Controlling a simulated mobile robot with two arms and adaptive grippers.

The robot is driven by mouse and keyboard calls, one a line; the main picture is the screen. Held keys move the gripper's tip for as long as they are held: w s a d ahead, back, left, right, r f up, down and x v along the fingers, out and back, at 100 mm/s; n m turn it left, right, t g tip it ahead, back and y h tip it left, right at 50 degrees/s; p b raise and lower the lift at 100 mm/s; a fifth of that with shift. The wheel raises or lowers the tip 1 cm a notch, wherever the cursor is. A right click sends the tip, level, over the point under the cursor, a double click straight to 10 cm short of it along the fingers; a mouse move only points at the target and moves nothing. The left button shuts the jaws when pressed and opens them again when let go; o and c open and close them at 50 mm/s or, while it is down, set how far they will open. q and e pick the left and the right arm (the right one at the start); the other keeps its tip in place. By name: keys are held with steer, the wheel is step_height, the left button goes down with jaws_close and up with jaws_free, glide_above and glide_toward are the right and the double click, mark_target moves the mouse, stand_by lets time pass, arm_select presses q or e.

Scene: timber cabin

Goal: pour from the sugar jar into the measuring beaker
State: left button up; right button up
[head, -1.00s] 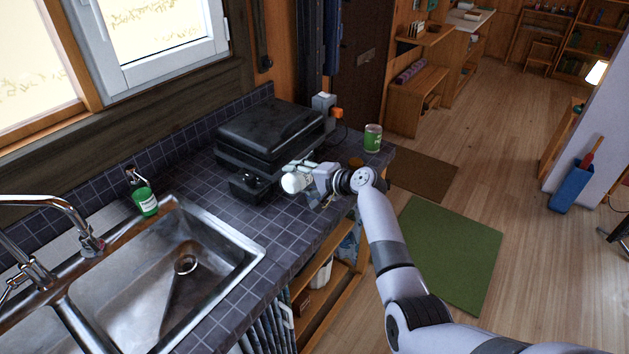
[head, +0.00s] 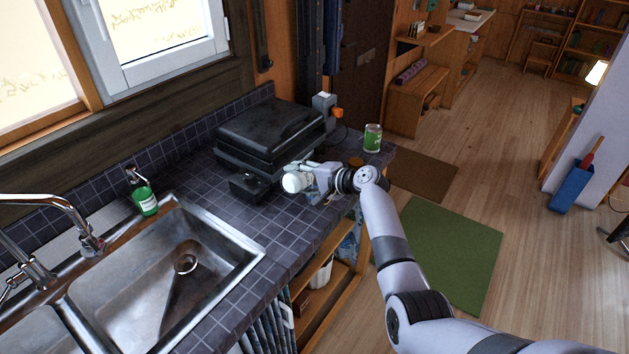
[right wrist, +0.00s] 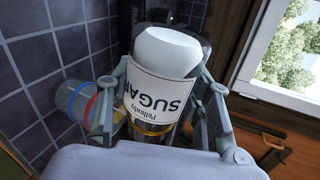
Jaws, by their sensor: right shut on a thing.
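My right gripper (head: 308,178) is shut on the sugar jar (head: 292,183), above the tiled counter beside the black case. The jar has a white cap-like end and, in the right wrist view, a white label reading SUGAR (right wrist: 160,98) upside down between the fingers. In the head view the jar looks strongly tilted, its white end toward the left. A clear vessel with blue and red rings, apparently the measuring beaker (right wrist: 72,98), shows left of the jar in the right wrist view. A yellow ring shows behind the jar's lower part. In the head view the beaker is mostly hidden by my gripper. My left gripper is out of view.
A black case (head: 268,130) stands behind the jar, with a small black box (head: 248,187) in front. A green can (head: 373,138) stands at the counter's far end. The steel sink (head: 225,235) and a green soap bottle (head: 145,200) are at left.

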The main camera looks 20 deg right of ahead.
steer(key=shift+s+r, duration=0.1)
steer(key=shift+r, duration=0.1)
steer(key=shift+w+d+m+y, duration=0.1)
steer(key=shift+w+m+y, duration=0.1)
steer(key=shift+m+y, duration=0.1)
steer(key=shift+s+r, duration=0.15)
steer(key=shift+w+d, duration=0.1)
steer(key=shift+w, duration=0.1)
stand_by(0.4)
steer(key=shift+s+r+m, duration=0.1)
steer(key=shift+s+m, duration=0.05)
steer(key=shift+m, duration=0.15)
steer(key=shift+w+g+p, duration=0.2)
steer(key=shift+g+p, duration=0.1)
steer(key=shift+s+r, duration=0.1)
steer(key=shift+s, duration=0.1)
steer(key=shift+w+d+m+y, duration=0.15)
steer(key=shift+w+m+y, duration=0.1)
steer(key=shift+m+y, duration=0.05)
steer(key=shift+s+r, duration=0.15)
steer(key=shift+s, duration=0.05)
